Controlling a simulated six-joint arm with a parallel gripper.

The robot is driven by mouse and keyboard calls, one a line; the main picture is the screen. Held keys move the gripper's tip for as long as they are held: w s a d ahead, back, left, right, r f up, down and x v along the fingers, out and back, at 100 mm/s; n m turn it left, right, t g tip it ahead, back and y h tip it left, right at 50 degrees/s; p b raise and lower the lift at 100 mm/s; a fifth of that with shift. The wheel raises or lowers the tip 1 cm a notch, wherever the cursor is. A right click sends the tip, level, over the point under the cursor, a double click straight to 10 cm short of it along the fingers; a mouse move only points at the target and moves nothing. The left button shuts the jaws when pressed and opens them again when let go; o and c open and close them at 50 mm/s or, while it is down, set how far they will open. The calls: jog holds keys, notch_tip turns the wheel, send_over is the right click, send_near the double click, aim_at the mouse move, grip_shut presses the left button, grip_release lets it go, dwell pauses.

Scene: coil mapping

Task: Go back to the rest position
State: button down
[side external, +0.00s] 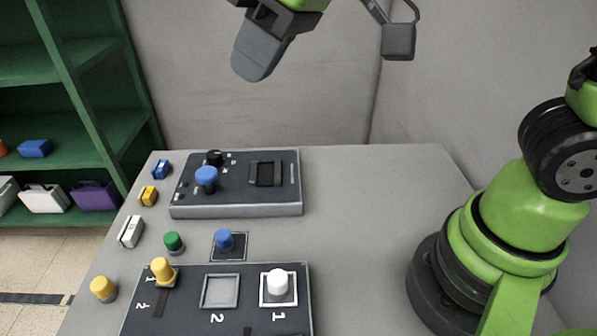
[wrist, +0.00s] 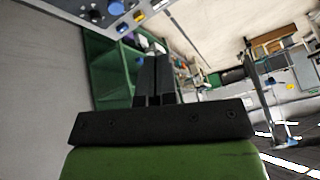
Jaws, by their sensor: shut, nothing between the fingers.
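My gripper (side external: 258,62) hangs high above the back of the grey table (side external: 365,235) in the side external view, well clear of everything on it. Its fingers are shut with nothing between them. In the wrist view the closed fingers (wrist: 154,82) stick out past the dark gripper body, pointing toward the green shelf and the room beyond.
A dark panel (side external: 236,210) with a blue knob sits at the table's back left. A second panel (side external: 250,277) in front bears a yellow knob and white knob. Blue, green and yellow knobs stand nearby. Green shelves (side external: 62,62) stand left; walls are behind.

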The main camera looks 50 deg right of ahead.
jog(key=s+d+m+t+h, duration=0.2)
jog(key=s+d+m, duration=0.6)
jog(key=s+d, duration=0.4)
jog(key=shift+s+r+m+t, duration=0.2)
jog(key=shift+r+m+t, duration=0.1)
jog(key=shift+r+m, duration=0.1)
